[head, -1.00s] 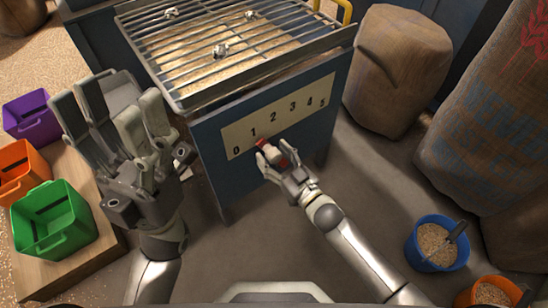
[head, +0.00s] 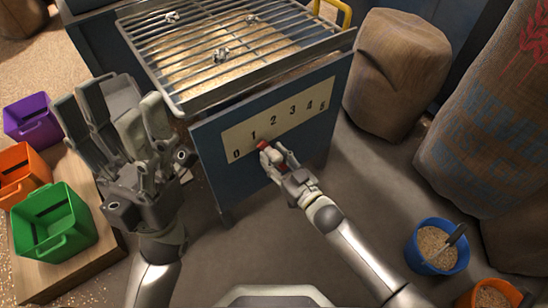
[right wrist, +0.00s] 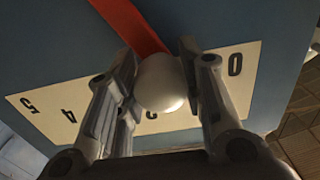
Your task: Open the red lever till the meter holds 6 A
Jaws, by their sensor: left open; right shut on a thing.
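In the right wrist view the red bar (right wrist: 133,25) ends in a white round knob (right wrist: 162,82). My right gripper (head: 268,155) is shut on the knob, with a finger on either side of it in the right wrist view (right wrist: 160,90). The scale strip carries numbers from 0 upward. My left gripper (head: 108,110) is open and empty, left of the panel with its fingers pointing up. No meter shows in either view.
A grated hopper (head: 235,50) with grain sits above the panel. Purple (head: 33,120), orange (head: 22,172) and green (head: 52,225) bins stand at left. Sacks (head: 397,75) stand at right. A blue bucket (head: 437,245) of grain is at lower right. The floor before the panel is clear.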

